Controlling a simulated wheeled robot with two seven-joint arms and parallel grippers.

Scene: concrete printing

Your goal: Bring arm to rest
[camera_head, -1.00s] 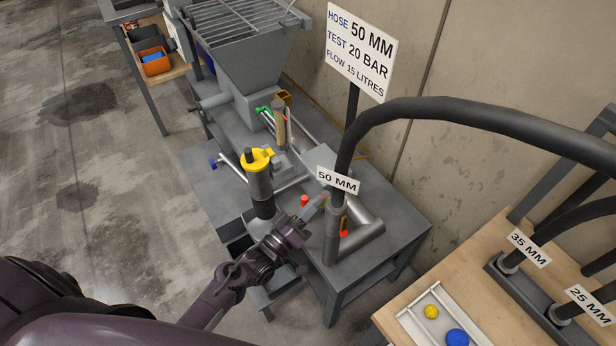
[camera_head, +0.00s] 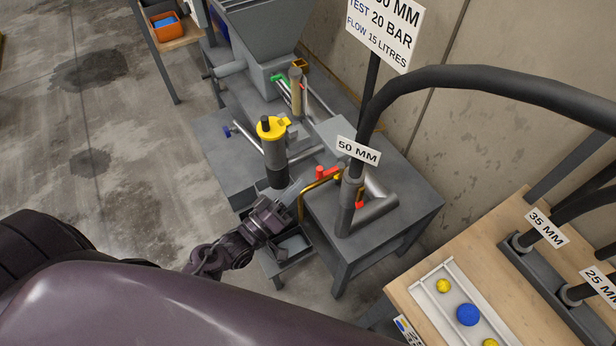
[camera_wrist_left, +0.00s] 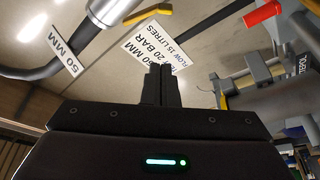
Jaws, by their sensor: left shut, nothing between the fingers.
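My left arm reaches in from the lower left of the head view. My left gripper (camera_head: 293,192) is beside the pump bench, near the base of the dark cylinder with the yellow cap (camera_head: 272,128). In the left wrist view its two dark fingers (camera_wrist_left: 161,83) stand together, shut with nothing between them. The gripper is apart from the hose end labelled 50 MM (camera_head: 358,150). A yellow bent bar (camera_head: 318,186) and a red handle (camera_head: 325,172) show just right of the gripper. My right gripper is not in view.
The grey bench (camera_head: 418,207) carries pipes and a hopper (camera_head: 259,40). A thick black hose (camera_head: 480,78) arches to the right. A wooden table (camera_head: 418,288) holds a tray with balls (camera_head: 447,318) and the 35 MM hose stand. Concrete floor at left is clear.

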